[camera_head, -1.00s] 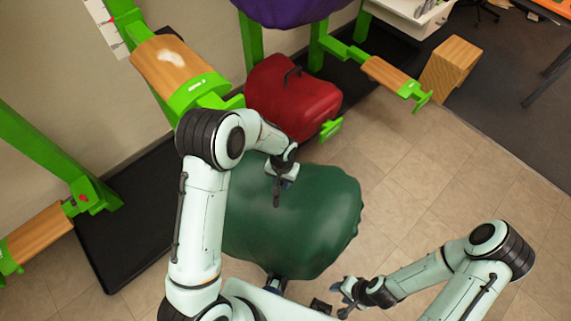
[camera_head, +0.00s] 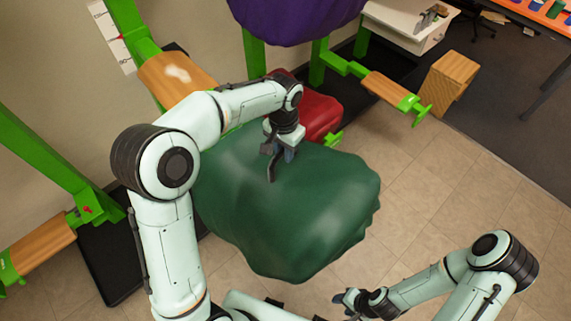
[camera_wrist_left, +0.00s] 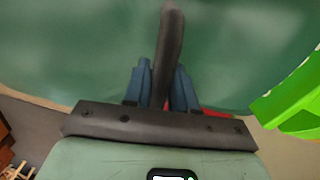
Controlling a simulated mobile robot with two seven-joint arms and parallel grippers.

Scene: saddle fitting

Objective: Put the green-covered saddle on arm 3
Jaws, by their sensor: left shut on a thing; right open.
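The green-covered saddle (camera_head: 310,205) hangs from my left gripper (camera_head: 272,160), raised above the floor in the head view. In the left wrist view my left gripper (camera_wrist_left: 162,88) is shut on the saddle's dark handle (camera_wrist_left: 168,50), with the green cover (camera_wrist_left: 80,45) beyond it. A rack arm with a wooden top (camera_head: 172,78) is at upper left, partly hidden by my left arm. I cannot read which arm is number 3. My right gripper (camera_head: 346,301) is open and empty at the bottom, apart from the saddle.
A red saddle (camera_head: 320,113) sits behind the green one, partly hidden. A purple saddle (camera_head: 295,20) is above it. Bare wooden-topped arms stand at right (camera_head: 383,86) and far left (camera_head: 40,245). A wooden block (camera_head: 450,80) stands at right. Floor at right is clear.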

